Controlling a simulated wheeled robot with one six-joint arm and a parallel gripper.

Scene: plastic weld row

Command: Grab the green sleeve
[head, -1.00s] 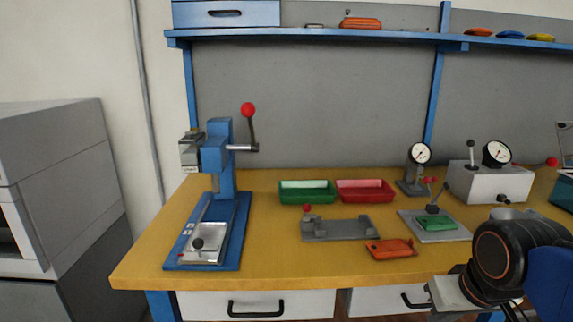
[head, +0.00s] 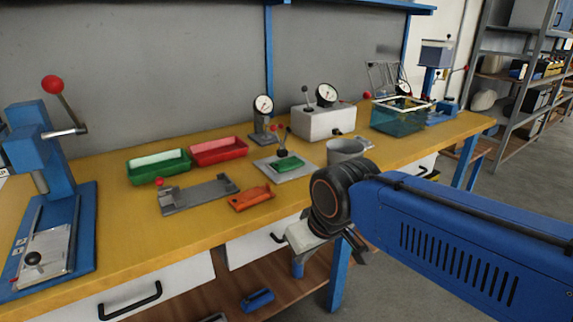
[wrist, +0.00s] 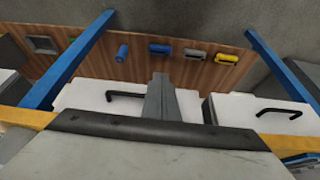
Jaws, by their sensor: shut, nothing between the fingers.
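A small green part (head: 289,163), the only small green piece I see, lies on a metal plate (head: 268,174) under a red-knobbed toggle clamp (head: 280,143) on the yellow bench. I cannot tell its exact shape, and the clamp covers some of it. My gripper (head: 357,247) is in front of the bench edge, to the lower right of the green part and apart from it. In the wrist view my gripper (wrist: 158,98) has its fingers shut together with nothing between them. The green part does not show in the wrist view.
An orange part (head: 251,198), a grey fixture (head: 198,194), green (head: 158,175) and red (head: 219,157) bins, and a grey cup (head: 345,149) stand near it. A gauge stand (head: 263,120) is behind. Drawers (wrist: 125,97) and a lower shelf (wrist: 190,60) are below the bench.

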